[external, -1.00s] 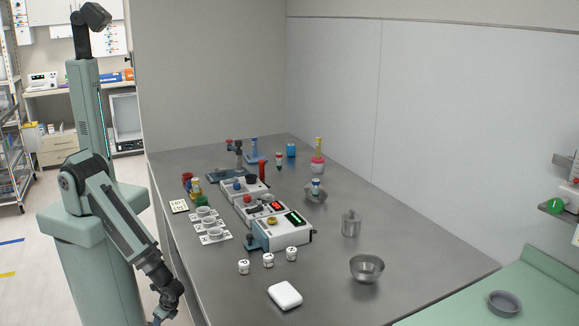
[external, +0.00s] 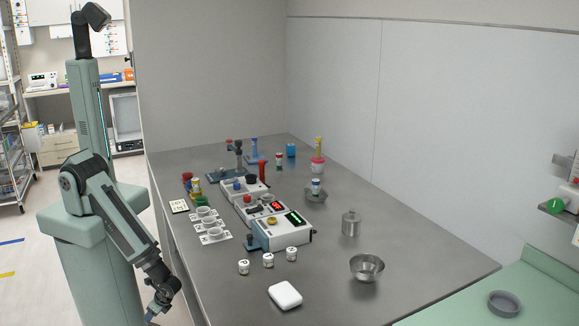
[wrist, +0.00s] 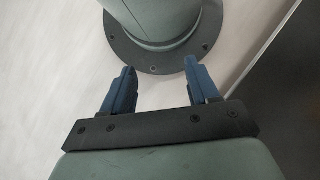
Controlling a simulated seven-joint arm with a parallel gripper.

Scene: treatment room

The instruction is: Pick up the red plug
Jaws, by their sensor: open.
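Several red items stand on the grey table, and I cannot tell for sure which is the red plug. A slim upright red piece (external: 262,170) stands behind the white devices. My gripper (external: 151,317) hangs low off the table's left side, far from all of these. In the wrist view its two blue fingers (wrist: 160,67) are apart with nothing between them. No red item shows in the wrist view.
White devices (external: 280,233) with displays fill the middle of the table (external: 330,235). White cups (external: 209,224), small jars (external: 268,260), a white box (external: 285,295), a metal canister (external: 351,223) and a bowl (external: 367,267) surround them. The right side is mostly clear.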

